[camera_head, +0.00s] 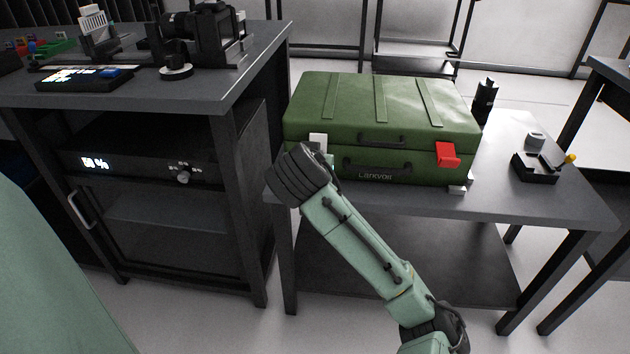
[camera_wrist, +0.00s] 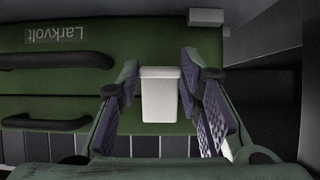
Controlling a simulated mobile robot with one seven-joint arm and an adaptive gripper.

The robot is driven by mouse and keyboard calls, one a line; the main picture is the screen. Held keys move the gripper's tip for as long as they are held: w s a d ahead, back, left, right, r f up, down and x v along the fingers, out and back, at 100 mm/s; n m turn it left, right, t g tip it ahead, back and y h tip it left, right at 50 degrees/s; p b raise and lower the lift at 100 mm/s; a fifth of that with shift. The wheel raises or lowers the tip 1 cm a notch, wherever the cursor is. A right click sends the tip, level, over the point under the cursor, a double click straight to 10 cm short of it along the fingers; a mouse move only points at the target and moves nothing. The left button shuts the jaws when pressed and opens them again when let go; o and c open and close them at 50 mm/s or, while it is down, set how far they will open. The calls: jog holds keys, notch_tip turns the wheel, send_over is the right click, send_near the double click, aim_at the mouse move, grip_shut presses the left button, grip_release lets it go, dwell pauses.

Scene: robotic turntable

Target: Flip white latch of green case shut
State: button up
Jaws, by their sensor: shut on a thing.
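The green case (camera_head: 390,110) lies on the side table with its lid down. The white latch (camera_head: 318,142) is on the left of its front, at the lid seam; the wrist view shows it close up (camera_wrist: 161,98). My gripper (camera_wrist: 160,75) has one finger on each side of the latch and is shut on it. In the head view my wrist hides most of the gripper and part of the case's left front. I cannot tell how far the latch is tilted. A red latch (camera_head: 447,154) sits on the right of the front.
The side table (camera_head: 545,195) has white corner blocks (camera_head: 457,190) by the case. A black bottle (camera_head: 485,100) stands behind the case's right side, and a small black device (camera_head: 537,167) stands at the right. A dark cabinet (camera_head: 250,75) with equipment stands close at the left.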

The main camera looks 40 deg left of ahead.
jog(key=t+b, duration=0.1)
jog(key=f+y+b, duration=0.1)
jog(key=b, duration=0.1)
jog(key=shift+w+a+f+t+b, duration=0.2)
jog(key=shift+w+f+t+b, duration=0.1)
jog(key=shift+w+t, duration=0.1)
jog(key=shift+w+a+t+y+b, duration=0.1)
jog(key=shift+w+t+y+b, duration=0.3)
jog(key=shift+b, duration=0.65)
jog(key=shift+s+r, duration=0.15)
jog(key=shift+r, duration=0.05)
jog(key=o, duration=1.2)
jog(key=shift+c, duration=0.2)
jog(key=v, duration=0.7)
jog(key=shift+s, duration=0.3)
